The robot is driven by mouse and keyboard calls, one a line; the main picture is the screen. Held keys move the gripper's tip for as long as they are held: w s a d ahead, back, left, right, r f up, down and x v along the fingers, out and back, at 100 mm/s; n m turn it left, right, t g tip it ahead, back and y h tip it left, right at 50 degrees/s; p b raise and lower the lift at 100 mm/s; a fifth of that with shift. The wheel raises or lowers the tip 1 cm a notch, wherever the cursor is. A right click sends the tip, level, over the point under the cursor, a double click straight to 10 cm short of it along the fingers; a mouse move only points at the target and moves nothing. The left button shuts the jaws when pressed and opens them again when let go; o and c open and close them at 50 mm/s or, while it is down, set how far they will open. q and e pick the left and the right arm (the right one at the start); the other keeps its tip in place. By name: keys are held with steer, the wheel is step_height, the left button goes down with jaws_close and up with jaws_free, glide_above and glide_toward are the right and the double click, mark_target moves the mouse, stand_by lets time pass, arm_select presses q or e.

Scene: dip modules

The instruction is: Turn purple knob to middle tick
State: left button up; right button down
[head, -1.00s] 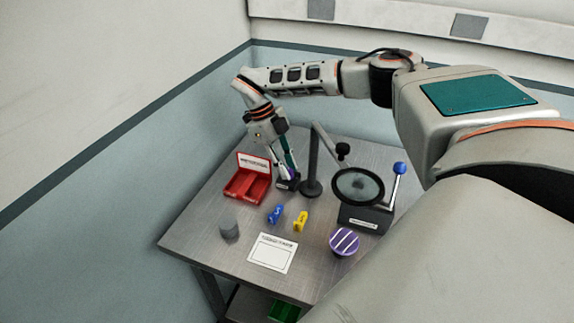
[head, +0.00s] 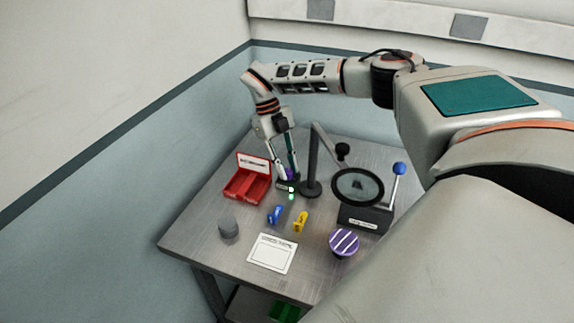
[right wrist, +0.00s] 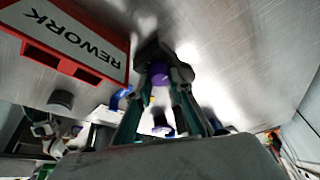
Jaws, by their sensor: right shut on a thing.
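The purple knob (head: 289,175) sits on a small dark box (head: 284,187) at the back of the table. In the right wrist view the knob (right wrist: 159,79) is between the two fingers and its dark base (right wrist: 153,52) is behind it. My right gripper (head: 286,176) points down and is shut on the knob. Small lights (head: 291,196) glow green at the front of the box. The fingers hide much of the knob, and I cannot make out its pointer or the ticks. My left gripper is not in view.
Blue (head: 274,214) and yellow (head: 300,221) pieces lie in front. A purple striped disc (head: 344,241) and a blue-knobbed lever (head: 398,169) are at right.

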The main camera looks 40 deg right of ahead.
steer(key=c, duration=1.8)
jaws_free()
steer(key=v, duration=1.2)
